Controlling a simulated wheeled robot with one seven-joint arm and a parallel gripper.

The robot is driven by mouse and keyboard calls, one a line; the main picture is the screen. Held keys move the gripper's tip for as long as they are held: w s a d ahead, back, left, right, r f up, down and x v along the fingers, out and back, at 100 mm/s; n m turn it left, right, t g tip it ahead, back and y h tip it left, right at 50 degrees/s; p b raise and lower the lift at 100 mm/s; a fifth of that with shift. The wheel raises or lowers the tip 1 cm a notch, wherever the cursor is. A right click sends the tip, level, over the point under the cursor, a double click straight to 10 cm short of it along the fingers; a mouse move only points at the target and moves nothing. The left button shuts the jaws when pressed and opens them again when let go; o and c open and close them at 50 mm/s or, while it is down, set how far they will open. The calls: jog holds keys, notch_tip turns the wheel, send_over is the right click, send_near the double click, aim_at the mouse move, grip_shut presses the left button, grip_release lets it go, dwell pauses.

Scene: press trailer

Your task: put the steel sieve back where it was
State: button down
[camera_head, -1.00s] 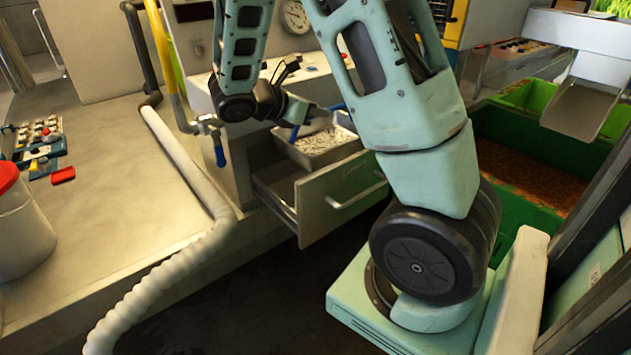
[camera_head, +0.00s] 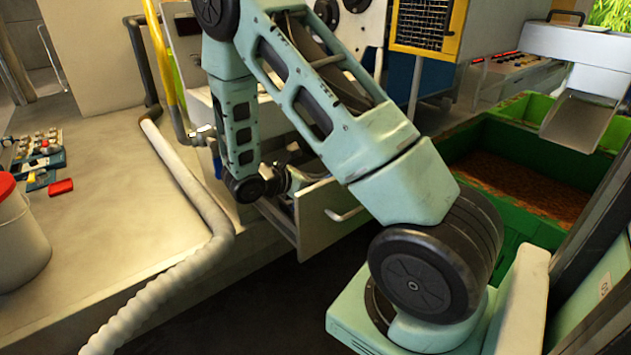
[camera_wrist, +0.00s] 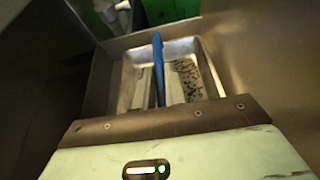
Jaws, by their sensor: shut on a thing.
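A rectangular steel tray (camera_wrist: 206,66) with dark-specked pale contents lies in the drawer just beyond and below the fingers. I cannot tell whether the held piece touches it.
A bucket with a red rim (camera_head: 20,235) is at far left. Green bins (camera_head: 510,137) lie to the right. The counter between hose and bucket is mostly clear.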

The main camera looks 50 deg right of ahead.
jog(key=c, duration=1.9)
grip_release()
jog(key=shift+f, duration=0.2)
jog(key=o, duration=0.4)
jog(key=shift+o, duration=0.2)
jog(key=shift+r, duration=0.1)
